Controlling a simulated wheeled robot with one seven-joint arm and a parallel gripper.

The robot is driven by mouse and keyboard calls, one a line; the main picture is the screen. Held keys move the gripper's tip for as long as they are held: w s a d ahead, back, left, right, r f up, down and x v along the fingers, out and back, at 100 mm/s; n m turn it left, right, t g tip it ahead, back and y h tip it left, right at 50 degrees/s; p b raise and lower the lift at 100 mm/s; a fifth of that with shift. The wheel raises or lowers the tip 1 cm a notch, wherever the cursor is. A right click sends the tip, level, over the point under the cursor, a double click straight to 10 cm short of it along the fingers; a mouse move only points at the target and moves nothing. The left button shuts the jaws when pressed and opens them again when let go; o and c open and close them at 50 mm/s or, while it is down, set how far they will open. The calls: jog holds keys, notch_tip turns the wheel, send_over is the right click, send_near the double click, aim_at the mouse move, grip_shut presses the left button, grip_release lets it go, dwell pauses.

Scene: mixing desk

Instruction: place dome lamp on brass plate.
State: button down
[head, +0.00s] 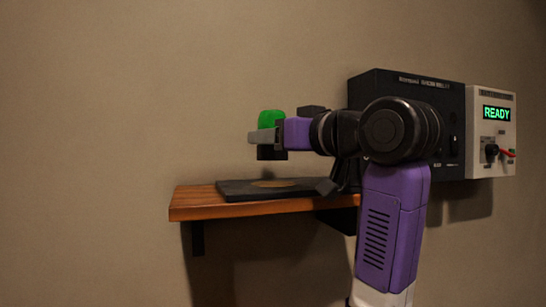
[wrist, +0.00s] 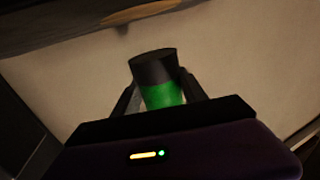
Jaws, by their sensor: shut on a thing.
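The dome lamp (head: 271,117) has a green dome on top and a dark base. My gripper (head: 264,136) is shut on it and holds it upright above the shelf, apart from the surface below. In the wrist view the lamp (wrist: 162,92) sits between the two fingers of my gripper (wrist: 160,98), its dark base toward the top of the picture. The brass plate (head: 272,184) is a thin brownish disc on a black slab, under and close to the held lamp. In the wrist view a brownish patch near the top edge may be the plate.
The black slab (head: 235,190) lies on a wooden shelf (head: 190,205) fixed to the wall. A black box (head: 405,82) and a pale panel with a green READY display (head: 496,112) are on the wall at right. The shelf's left end is bare.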

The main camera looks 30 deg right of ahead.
aim_at(273, 160)
jog(key=shift+f+p, duration=0.3)
jog(key=shift+f, duration=1.8)
jog(key=shift+f, duration=0.15)
jog(key=c, duration=0.6)
grip_release()
